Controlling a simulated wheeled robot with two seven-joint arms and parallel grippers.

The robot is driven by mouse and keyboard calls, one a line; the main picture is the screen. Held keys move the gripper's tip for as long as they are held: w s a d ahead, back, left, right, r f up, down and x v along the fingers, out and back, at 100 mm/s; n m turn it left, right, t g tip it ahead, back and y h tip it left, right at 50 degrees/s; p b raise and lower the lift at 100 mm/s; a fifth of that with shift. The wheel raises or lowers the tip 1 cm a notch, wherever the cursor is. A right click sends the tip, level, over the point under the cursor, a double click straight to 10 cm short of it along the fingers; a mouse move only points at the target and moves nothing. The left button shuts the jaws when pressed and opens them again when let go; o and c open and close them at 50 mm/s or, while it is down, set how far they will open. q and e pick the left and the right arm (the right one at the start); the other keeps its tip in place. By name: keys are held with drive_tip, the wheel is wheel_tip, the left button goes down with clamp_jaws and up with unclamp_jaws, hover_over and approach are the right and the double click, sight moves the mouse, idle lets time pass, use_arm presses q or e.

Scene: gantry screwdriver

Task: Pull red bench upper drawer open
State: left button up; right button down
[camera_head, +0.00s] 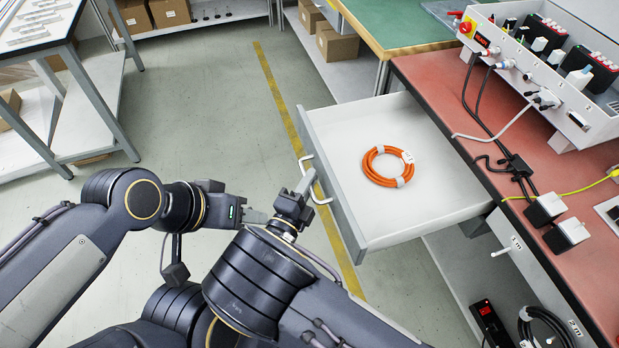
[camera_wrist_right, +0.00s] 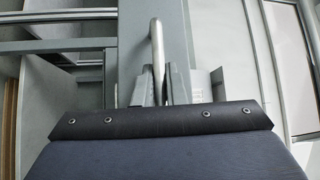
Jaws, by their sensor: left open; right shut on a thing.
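The red bench (camera_head: 412,70) is at the right, and its upper drawer (camera_head: 350,120) stands pulled out with its grey front facing left. An orange cable coil (camera_head: 388,167) lies inside on the white bottom. My right gripper (camera_head: 307,184) is at the drawer front, shut on the metal handle (camera_head: 323,200). In the right wrist view the handle (camera_wrist_right: 156,45) runs down between the fingers of my right gripper (camera_wrist_right: 160,88). My left gripper (camera_head: 262,216) is open and empty, close to the left of the right gripper, apart from the drawer.
A lower drawer handle (camera_head: 505,248) sticks out beneath the bench top. A power supply box (camera_head: 560,80) with cables and plugs stands on the bench. A green-topped table (camera_head: 400,22) stands behind. Grey floor (camera_head: 215,110) with a yellow line is clear left of the drawer.

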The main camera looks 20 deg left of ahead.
use_arm(q)
drive_tip(key=shift+s+a, duration=0.1)
drive_tip(key=shift+a, duration=0.05)
use_arm(e)
drive_tip(key=shift+s+a+f, duration=0.1)
drive_tip(key=shift+a, duration=0.05)
drive_tip(key=c, duration=1.5)
unclamp_jaws()
